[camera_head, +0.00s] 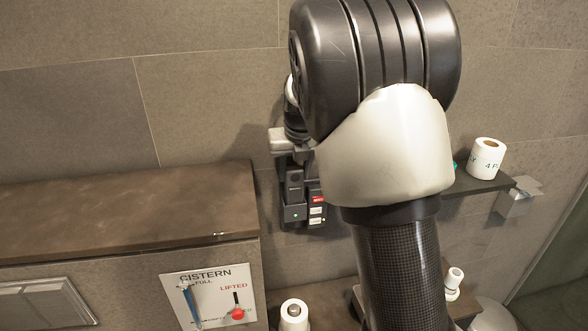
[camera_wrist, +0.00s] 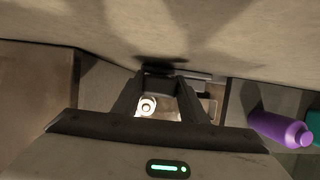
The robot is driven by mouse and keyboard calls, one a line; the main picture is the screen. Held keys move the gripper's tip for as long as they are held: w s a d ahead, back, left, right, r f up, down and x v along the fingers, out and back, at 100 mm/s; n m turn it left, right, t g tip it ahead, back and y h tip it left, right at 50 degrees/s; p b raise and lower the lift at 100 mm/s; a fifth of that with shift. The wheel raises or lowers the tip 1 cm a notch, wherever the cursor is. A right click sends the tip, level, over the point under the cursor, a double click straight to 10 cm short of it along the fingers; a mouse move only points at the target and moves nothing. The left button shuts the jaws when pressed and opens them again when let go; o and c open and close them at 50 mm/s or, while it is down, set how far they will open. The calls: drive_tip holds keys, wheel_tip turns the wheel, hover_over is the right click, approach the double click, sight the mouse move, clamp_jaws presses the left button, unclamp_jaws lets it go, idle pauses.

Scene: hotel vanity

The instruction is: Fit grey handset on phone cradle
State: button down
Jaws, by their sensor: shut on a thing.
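The phone cradle (camera_head: 293,213) is a dark unit on the tiled wall in the head view, with a green light and red and white labels on its right part. The dark grey handset (camera_head: 294,182) stands upright at the cradle's left part, its lower end at or in the cradle; I cannot tell whether it is fully seated. My gripper (camera_head: 292,150) is at the handset's upper end, partly hidden by my arm. In the wrist view, my gripper (camera_wrist: 159,84) is shut on the dark handset (camera_wrist: 160,86), close to the wall.
A brown ledge (camera_head: 120,208) lies left of the cradle, above a cistern sign (camera_head: 205,300). A shelf (camera_head: 478,186) with a paper roll (camera_head: 487,157) is at right. Another roll (camera_head: 294,314) stands below. A purple bottle (camera_wrist: 278,129) lies right of my gripper in the wrist view.

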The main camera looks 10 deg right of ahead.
drive_tip(key=c, duration=1)
unclamp_jaws()
drive_tip(key=p+v, duration=0.2)
drive_tip(key=v, duration=1.5)
drive_tip(key=shift+s+r+p, duration=0.1)
drive_tip(key=shift+s+p, duration=0.05)
drive_tip(key=shift+p, duration=0.25)
drive_tip(key=s+f+m, duration=0.1)
drive_tip(key=s+m, duration=0.8)
drive_tip(key=m, duration=0.3)
drive_tip(key=s+f+m, duration=0.2)
drive_tip(key=s+m, duration=0.7)
drive_tip(key=m, duration=0.3)
drive_tip(key=s+f+m+t, duration=0.1)
drive_tip(key=s+f+m, duration=0.1)
drive_tip(key=s+m, duration=0.7)
drive_tip(key=shift+s+f+m, duration=0.15)
drive_tip(key=shift+m, duration=1.35)
